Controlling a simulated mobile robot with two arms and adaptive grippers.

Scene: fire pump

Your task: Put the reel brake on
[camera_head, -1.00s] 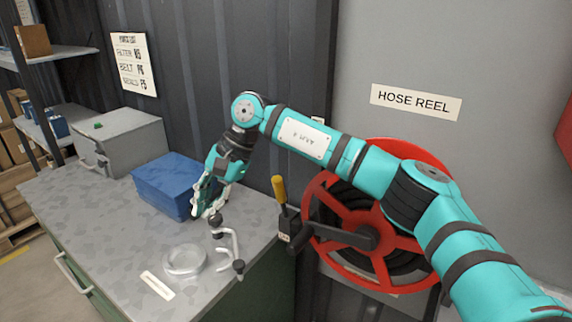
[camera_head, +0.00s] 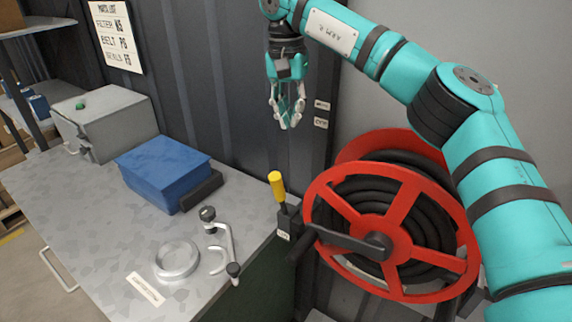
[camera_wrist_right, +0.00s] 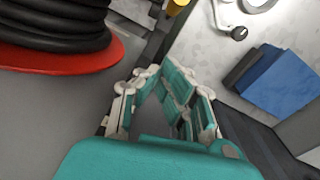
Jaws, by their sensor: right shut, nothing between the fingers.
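The red hose reel (camera_head: 390,244) with coiled black hose (camera_head: 365,203) and a black crank arm (camera_head: 345,241) is at the right in the head view. A lever with a yellow handle (camera_head: 276,186) stands nearly upright in a dark bracket (camera_head: 287,225) just left of the reel. The yellow handle (camera_wrist_right: 176,6) also shows at the top edge of the right wrist view, partly cut off. My right gripper (camera_head: 287,124) is shut and empty, pointing down, above the lever and apart from it. Its fingers (camera_wrist_right: 170,72) hold nothing in the wrist view. My left gripper is not in view.
The grey workbench (camera_head: 85,210) carries a blue box (camera_head: 160,172), a dark block (camera_head: 203,192), a clamp (camera_head: 222,240), a metal ring (camera_head: 178,260) and a grey case (camera_head: 105,123). My right arm passes above the reel.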

